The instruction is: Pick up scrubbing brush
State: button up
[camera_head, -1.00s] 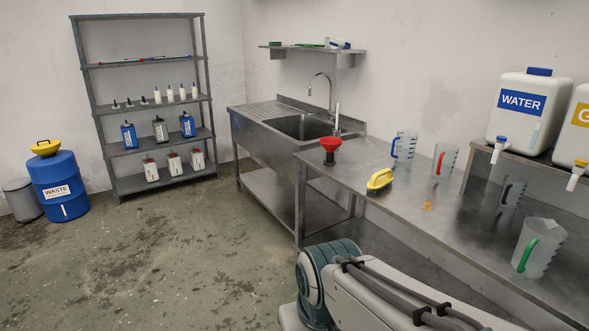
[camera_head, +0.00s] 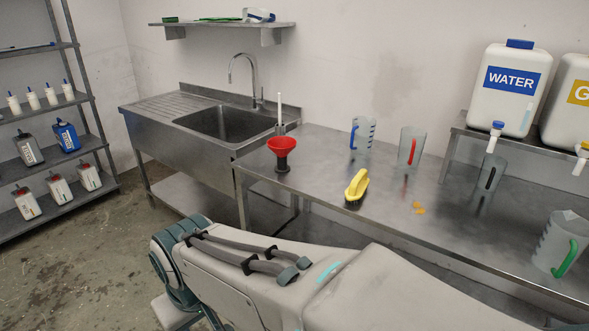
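The scrubbing brush (camera_head: 357,186) has a yellow handle and dark bristles. It stands bristles down on the steel table (camera_head: 330,240), near its front edge, right of a red funnel. Nothing touches it. My arm spans the lower part of the view, in front of the table and below the brush. My gripper is not in view.
A green-handled jug (camera_head: 562,245) stands at the right. A sink (camera_head: 225,122) adjoins on the left. A water container (camera_head: 509,88) stands on a raised shelf.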

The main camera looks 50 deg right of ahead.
aim_at(360, 184)
jog(key=z, duration=0.6)
jog(key=i, duration=1)
jog(key=z, duration=1.25)
jog(key=i, duration=0.4)
jog(key=z, duration=0.3)
